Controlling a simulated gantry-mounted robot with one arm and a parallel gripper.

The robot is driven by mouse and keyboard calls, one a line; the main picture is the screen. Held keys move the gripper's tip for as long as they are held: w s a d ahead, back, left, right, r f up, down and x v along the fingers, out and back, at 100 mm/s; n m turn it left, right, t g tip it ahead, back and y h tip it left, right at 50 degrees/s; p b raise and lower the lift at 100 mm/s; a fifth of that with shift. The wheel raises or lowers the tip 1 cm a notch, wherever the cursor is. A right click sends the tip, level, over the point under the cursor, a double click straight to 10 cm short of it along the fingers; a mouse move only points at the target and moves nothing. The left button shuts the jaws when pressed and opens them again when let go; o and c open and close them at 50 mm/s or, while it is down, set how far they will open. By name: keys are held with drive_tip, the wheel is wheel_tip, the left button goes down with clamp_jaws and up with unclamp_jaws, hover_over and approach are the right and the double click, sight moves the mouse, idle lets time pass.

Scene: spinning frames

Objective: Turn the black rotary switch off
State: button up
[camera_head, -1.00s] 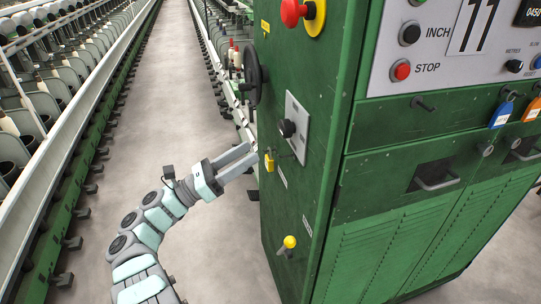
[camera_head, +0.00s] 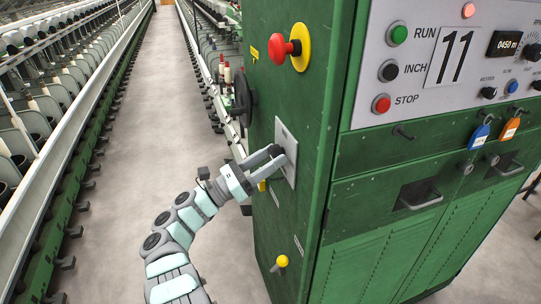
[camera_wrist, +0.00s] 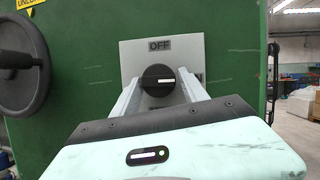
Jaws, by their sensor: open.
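The black rotary switch (camera_wrist: 158,80) is a round knob with a white pointer line, on a light grey plate (camera_wrist: 215,52). The pointer lies roughly sideways, toward the right. An OFF label (camera_wrist: 160,45) is above the knob; a label at its right is mostly hidden by a finger, with an N showing. My gripper (camera_wrist: 160,92) is open, its fingers on the left and right of the knob. I cannot tell whether they touch it. In the head view, my gripper (camera_head: 270,163) reaches the plate (camera_head: 288,135) on the green cabinet's side.
A black handwheel (camera_wrist: 22,68) stands left of the plate. On the cabinet (camera_head: 300,105) are a red emergency button (camera_head: 281,48) above and a yellow knob (camera_head: 282,261) below. A front panel (camera_head: 440,70) carries several buttons. The aisle (camera_head: 130,130) at left is clear.

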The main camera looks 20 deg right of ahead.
drive_tip(key=c, duration=1.1)
